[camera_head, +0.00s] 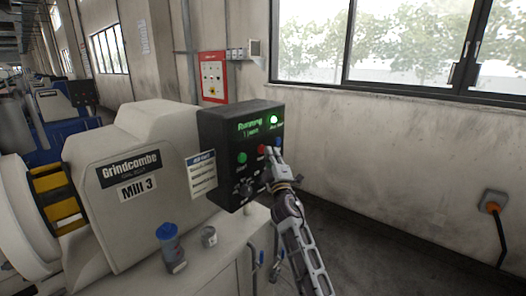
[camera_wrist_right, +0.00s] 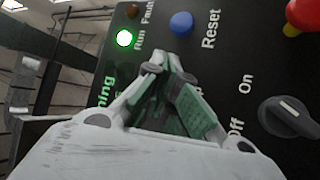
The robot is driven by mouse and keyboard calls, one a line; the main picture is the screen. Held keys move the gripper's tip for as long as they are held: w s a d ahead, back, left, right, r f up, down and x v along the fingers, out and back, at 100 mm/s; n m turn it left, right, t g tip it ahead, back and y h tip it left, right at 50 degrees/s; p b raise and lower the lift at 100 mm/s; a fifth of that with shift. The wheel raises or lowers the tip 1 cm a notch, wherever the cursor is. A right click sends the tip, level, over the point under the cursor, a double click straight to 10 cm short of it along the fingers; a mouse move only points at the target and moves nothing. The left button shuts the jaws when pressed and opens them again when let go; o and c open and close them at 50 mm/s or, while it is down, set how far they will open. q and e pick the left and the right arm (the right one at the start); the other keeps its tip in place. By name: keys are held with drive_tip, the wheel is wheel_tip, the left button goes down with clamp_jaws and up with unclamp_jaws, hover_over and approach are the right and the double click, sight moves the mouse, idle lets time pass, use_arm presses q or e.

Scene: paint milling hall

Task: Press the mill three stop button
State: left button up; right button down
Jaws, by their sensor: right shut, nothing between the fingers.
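The Mill 3 control box (camera_head: 218,135) is black, and its screen reads "Running". Its red stop button (camera_head: 261,149) sits between the green start button (camera_head: 242,158) and the blue reset button (camera_head: 278,141). My right gripper (camera_head: 271,153) is shut and empty, its fingertips just right of the red button at the panel face. In the wrist view its fingertips (camera_wrist_right: 164,68) cover the stop button; only a "p" of its label shows. I cannot tell whether they touch it. The green run lamp (camera_wrist_right: 124,38) is lit. My left gripper is not in view.
The wrist view shows the reset button (camera_wrist_right: 181,22), a rotary on/off switch (camera_wrist_right: 290,117) and a red emergency knob (camera_wrist_right: 303,13) near the fingers. A blue-lidded jar (camera_head: 171,248) and a small can (camera_head: 209,237) stand below the box. The wall is behind.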

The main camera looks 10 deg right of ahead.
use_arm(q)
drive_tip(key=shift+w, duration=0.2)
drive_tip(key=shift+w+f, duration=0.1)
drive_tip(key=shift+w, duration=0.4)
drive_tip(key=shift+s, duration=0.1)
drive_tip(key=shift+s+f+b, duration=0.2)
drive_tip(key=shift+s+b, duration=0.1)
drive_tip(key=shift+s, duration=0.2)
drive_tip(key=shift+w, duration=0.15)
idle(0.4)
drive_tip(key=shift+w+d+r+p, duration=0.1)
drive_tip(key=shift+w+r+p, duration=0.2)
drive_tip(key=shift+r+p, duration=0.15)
